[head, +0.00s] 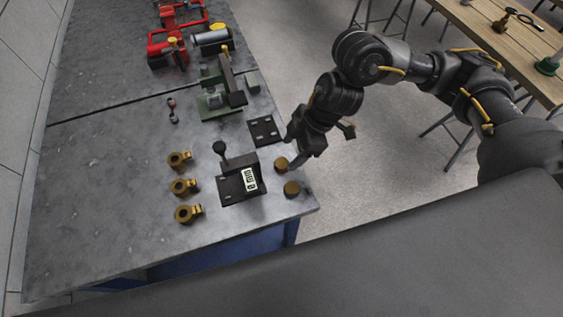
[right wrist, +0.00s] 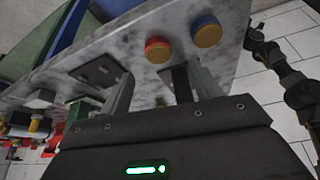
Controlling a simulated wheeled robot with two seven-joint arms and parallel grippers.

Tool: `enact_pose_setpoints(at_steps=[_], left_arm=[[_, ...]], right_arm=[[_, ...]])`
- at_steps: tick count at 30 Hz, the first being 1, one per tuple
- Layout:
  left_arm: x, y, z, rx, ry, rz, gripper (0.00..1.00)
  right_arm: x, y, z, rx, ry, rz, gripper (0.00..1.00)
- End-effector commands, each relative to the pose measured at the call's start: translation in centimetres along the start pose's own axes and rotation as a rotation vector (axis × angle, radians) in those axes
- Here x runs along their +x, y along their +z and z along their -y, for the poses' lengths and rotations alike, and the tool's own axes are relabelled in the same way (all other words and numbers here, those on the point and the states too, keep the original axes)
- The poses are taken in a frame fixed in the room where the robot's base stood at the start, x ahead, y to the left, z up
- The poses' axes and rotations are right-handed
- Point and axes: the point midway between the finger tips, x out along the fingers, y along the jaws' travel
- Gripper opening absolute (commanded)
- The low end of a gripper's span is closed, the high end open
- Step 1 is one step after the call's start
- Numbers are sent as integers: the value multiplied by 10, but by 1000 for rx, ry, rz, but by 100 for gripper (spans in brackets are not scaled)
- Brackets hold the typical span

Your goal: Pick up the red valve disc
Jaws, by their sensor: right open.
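The red valve disc (right wrist: 158,50) shows in the right wrist view as a short round disc with a red side and a yellow-brown top. In the head view the brass-coloured disc (head: 282,163) nearer the black plate appears to be the same one; its red side is hard to see there. It sits at the bench's right edge. My right gripper (head: 300,160) is open and empty, close to this disc on its right. In the right wrist view the disc lies ahead of the gap between the fingers (right wrist: 160,76), apart from them. My left gripper is not in view.
A blue-sided disc (right wrist: 207,32) sits close beside the red one. A lever fixture (head: 240,178) stands left of the discs, and a flat black plate (head: 265,130) lies behind. Several brass fittings (head: 184,187) stand farther left. The grey bench (head: 110,190) has clear room at left.

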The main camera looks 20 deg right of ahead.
Motion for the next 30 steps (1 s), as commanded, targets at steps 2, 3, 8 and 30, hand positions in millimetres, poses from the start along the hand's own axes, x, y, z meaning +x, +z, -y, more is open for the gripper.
enact_pose_setpoints(at_steps=[2,3,8,30], left_arm=[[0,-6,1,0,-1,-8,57],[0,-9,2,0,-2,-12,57],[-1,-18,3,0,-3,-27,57],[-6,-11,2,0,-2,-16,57]], right_arm=[[4,0,0,-1,-1,1,63],[5,0,0,-1,-1,1,63],[11,0,0,2,-3,1,63],[57,2,-2,0,0,0,46]])
